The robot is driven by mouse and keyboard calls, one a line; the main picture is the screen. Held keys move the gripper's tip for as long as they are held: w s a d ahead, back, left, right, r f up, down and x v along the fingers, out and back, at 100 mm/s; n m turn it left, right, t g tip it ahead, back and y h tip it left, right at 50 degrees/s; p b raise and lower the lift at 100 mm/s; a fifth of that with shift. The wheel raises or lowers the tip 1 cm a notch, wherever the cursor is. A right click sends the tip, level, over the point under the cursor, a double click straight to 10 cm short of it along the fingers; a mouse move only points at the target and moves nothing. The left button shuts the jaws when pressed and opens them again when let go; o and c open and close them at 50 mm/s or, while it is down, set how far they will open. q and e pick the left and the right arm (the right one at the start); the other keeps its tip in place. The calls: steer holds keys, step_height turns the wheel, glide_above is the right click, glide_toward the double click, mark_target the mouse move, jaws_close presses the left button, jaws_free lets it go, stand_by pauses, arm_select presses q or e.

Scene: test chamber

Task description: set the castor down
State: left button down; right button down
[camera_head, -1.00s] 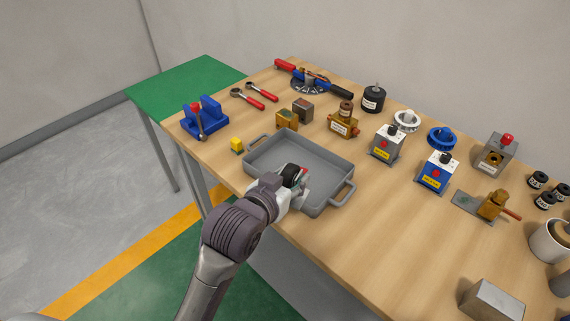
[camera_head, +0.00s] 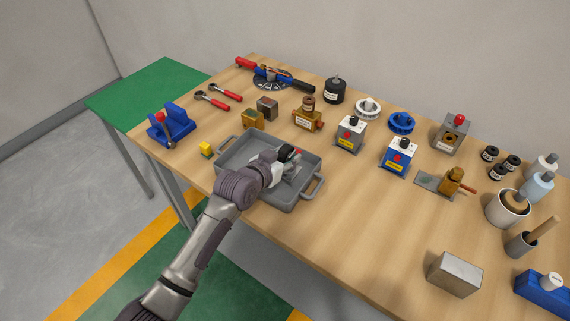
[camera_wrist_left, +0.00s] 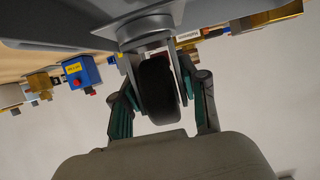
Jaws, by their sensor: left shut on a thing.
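My left gripper (camera_head: 289,160) is over the right part of the grey tray (camera_head: 238,154) on the wooden table. In the left wrist view, the left gripper (camera_wrist_left: 161,95) is shut on the castor (camera_wrist_left: 157,88), with one finger on each side. The castor has a black wheel in a grey metal fork with a grey plate beyond it. In the head view only a dark bit of the castor (camera_head: 286,152) shows past the gripper. I cannot tell whether it touches the tray floor. My right gripper is not in view.
A yellow block (camera_head: 206,150) and a blue vise-like fixture (camera_head: 171,125) stand left of the tray. Brass blocks (camera_head: 253,119), a grey box (camera_head: 351,134) and a blue box (camera_head: 398,157) stand behind and right.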

arm_select(q)
step_height(320, 180, down, 4)
steer(key=shift+w+r+p, duration=0.15)
steer(key=shift+r+p, duration=0.1)
steer(key=shift+p, duration=0.25)
steer(key=shift+f, duration=0.25)
steer(key=shift+f, duration=0.2)
steer(key=c, duration=0.6)
jaws_free()
steer(key=shift+r, duration=0.1)
steer(key=shift+a, duration=0.1)
steer(key=b+v, duration=0.1)
steer(key=v, duration=1.1)
